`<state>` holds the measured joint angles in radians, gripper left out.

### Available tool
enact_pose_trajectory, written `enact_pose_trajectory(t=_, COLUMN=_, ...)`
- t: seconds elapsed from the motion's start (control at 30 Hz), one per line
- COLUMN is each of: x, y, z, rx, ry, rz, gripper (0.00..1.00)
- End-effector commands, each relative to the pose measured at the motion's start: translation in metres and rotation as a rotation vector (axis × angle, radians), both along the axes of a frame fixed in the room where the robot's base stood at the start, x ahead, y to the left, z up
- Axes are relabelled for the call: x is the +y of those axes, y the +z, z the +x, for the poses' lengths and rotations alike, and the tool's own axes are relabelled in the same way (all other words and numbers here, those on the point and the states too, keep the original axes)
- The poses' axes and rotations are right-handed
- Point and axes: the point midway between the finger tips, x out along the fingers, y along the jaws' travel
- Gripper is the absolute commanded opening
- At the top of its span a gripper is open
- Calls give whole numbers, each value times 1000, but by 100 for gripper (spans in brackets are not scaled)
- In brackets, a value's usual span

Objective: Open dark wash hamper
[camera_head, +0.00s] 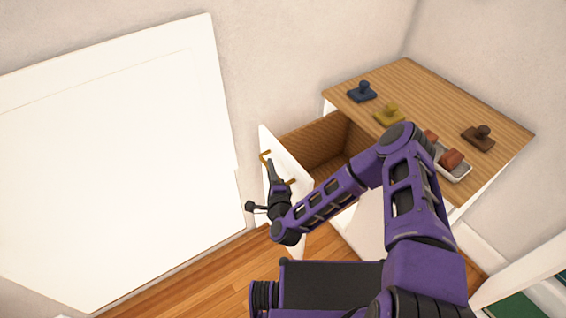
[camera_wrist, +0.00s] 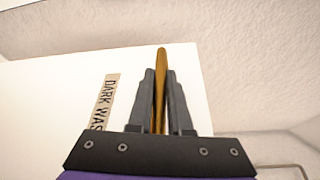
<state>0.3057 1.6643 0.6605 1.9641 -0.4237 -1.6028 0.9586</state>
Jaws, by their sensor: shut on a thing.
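The dark wash hamper is a white front (camera_head: 268,145) in the cabinet's left part, tilted or swung out from it. Its wood-lined inside (camera_head: 320,150) shows in the head view. In the wrist view the white front (camera_wrist: 50,105) carries a label (camera_wrist: 104,100) reading "DARK WAS", the rest hidden by my gripper. A brass handle (camera_head: 265,156) is on the front, and it also shows in the wrist view (camera_wrist: 161,70). My gripper (camera_head: 271,165) is at the handle, with its two fingers (camera_wrist: 160,95) shut on the brass bar between them.
The wooden cabinet top (camera_head: 420,85) holds a blue stamp-like piece (camera_head: 362,92), a yellow one (camera_head: 389,115), a brown one (camera_head: 478,138) and a pale tray (camera_head: 458,172) with reddish blocks. A large white panel (camera_head: 120,160) stands at the left, close to the opened front. Wood floor (camera_head: 215,285) lies below.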

Motion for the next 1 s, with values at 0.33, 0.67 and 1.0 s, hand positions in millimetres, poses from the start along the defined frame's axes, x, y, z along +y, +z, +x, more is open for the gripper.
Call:
enact_pose_trajectory(t=0.33, x=6, y=0, z=-5, rx=0, ry=-1, rz=0, gripper=0)
enact_pose_trajectory(t=0.67, x=6, y=0, z=-4, rx=0, ry=-1, rz=0, gripper=47)
enact_pose_trajectory(t=1.0, x=5, y=0, z=-7, rx=1, ry=-1, rz=0, gripper=47)
